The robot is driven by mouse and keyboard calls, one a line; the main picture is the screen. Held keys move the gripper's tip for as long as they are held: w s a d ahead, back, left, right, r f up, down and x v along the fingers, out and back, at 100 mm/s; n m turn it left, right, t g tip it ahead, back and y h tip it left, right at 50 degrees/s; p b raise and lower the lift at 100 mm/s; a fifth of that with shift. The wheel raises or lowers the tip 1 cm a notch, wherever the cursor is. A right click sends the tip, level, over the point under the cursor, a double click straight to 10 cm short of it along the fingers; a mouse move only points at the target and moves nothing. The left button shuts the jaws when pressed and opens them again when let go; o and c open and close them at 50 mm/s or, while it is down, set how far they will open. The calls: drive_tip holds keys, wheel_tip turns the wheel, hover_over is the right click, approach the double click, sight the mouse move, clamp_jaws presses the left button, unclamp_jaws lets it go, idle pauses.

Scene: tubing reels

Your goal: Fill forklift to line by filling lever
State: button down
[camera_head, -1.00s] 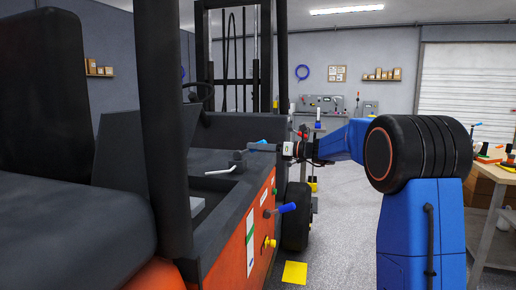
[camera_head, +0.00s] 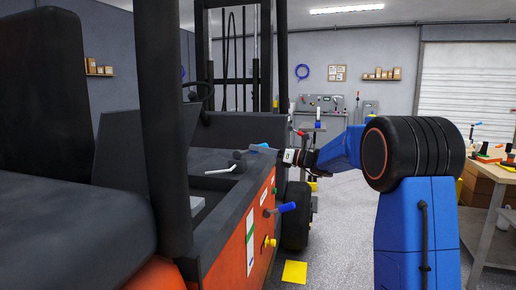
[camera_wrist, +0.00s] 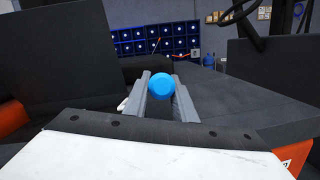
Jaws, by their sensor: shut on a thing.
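The forklift (camera_head: 231,237), orange with a black deck and frame, fills the left and middle of the head view. My gripper (camera_head: 266,149) is over its deck near the right edge. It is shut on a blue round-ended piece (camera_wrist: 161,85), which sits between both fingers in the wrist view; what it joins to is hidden. A small dark fitting with a pale bent handle (camera_head: 220,170) lies on the deck just left of my gripper. A blue-handled lever (camera_head: 287,207) sticks out from the orange side panel. I cannot tell which piece is the filling lever.
A yellow knob (camera_head: 269,243) sits low on the side panel, and a yellow square (camera_head: 295,272) marks the floor. A workbench (camera_head: 489,241) stands at right. The forklift's black post (camera_head: 163,120) stands left of the deck.

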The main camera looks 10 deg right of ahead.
wheel_tip(320, 180, down, 3)
drive_tip(key=t+y, duration=0.1)
drive_tip(key=y, duration=0.1)
drive_tip(key=shift+s+d+r+m+t+y, duration=0.1)
drive_tip(key=shift+d+r+m+t+y, duration=0.05)
drive_tip(key=shift+m+t+y, duration=0.2)
drive_tip(key=shift+f+m+t+y, duration=0.25)
drive_tip(key=shift+f+t+y, duration=0.7)
drive_tip(key=shift+f+t, duration=0.1)
drive_tip(key=c, duration=1.5)
unclamp_jaws()
drive_tip(key=shift+o, duration=0.2)
drive_tip(key=v, duration=1.7)
drive_tip(key=shift+s+d+f, duration=0.1)
drive_tip(key=shift+d, duration=0.05)
